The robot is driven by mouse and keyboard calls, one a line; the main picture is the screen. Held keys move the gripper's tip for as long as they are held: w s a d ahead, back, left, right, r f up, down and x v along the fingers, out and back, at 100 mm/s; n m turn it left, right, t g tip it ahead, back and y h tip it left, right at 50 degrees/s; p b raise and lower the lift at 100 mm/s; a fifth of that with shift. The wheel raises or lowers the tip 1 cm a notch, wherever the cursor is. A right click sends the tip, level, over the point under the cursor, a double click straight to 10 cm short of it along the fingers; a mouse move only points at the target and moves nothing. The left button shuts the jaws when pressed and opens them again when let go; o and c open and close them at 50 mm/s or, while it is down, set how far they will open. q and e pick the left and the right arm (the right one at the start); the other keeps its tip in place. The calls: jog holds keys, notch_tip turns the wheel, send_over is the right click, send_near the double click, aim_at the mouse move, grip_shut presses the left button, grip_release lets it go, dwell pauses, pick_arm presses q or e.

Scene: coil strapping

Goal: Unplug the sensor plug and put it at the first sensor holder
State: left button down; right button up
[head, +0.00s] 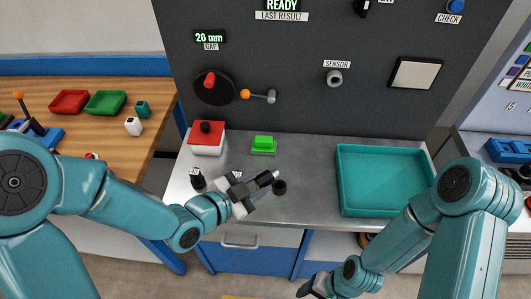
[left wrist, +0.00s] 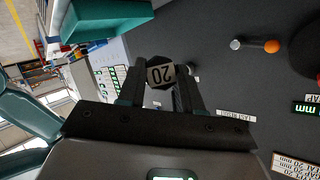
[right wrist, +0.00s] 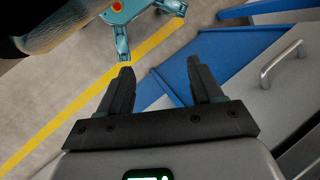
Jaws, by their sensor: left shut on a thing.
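Under the SENSOR sign, the round grey socket (head: 335,77) on the panel shows a dark centre and looks empty. A low black round holder (head: 279,187) stands on the bench just right of the left gripper. A black piece with a white label (head: 197,179) stands left of it; which holder is first cannot be read. My right gripper (right wrist: 158,85) is open and empty, low in front of the bench.
A teal tray (head: 341,180) fills the bench's right side. A red-topped white box (head: 207,138) and a green block (head: 263,144) stand at the back left. A lever with an orange knob (head: 246,95) sticks out of the panel. Bare bench lies between the holder and tray.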

pick_arm(q)
jog(key=shift+w, duration=0.1)
jog(key=shift+a, duration=0.1)
pick_arm(e)
jog(key=w+r+m+g+h, duration=0.25)
jog(key=w+r+m, duration=0.45)
jog(key=w+r, duration=0.95)
pick_arm(q)
jog(key=shift+s, duration=0.2)
pick_arm(e)
notch_tip(320, 180, up, 22)
jog(key=f+n+t, duration=0.1)
jog(key=n+t, duration=0.1)
jog(key=t, duration=0.4)
send_over(267, 178)
jog(key=d, duration=0.3)
pick_arm(q)
jog(key=shift+w, duration=0.1)
pick_arm(e)
jog(key=x, duration=1.1)
jog(key=shift+w+a+f, duration=0.1)
jog(key=shift+a, duration=0.25)
